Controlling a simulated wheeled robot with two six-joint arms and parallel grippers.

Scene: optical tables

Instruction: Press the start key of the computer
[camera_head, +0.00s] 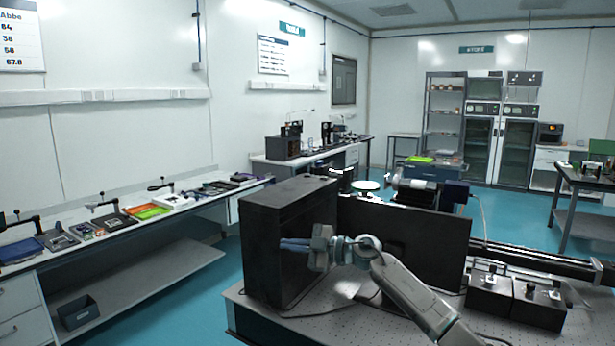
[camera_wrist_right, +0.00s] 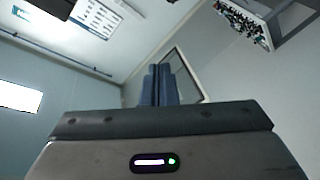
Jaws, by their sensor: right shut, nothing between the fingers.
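The computer is a black tower (camera_head: 262,262) standing on the perforated optical table, with a black monitor (camera_head: 440,240) to its right. My right gripper (camera_head: 284,244) is shut and empty. Its blue fingers point left and overlap the tower in the head view; whether they touch it I cannot tell. In the right wrist view the closed fingers (camera_wrist_right: 159,85) stand upright beyond my gripper's housing, with no tower recognisable there. I cannot make out the start key in either view. My left gripper is not in view.
The optical table (camera_head: 300,318) also bears black boxes (camera_head: 515,300) with knobs and a long rail at the right. A cable lies near the tower's foot. A side bench (camera_head: 95,250) with instruments runs along the left wall. Blue floor is free between.

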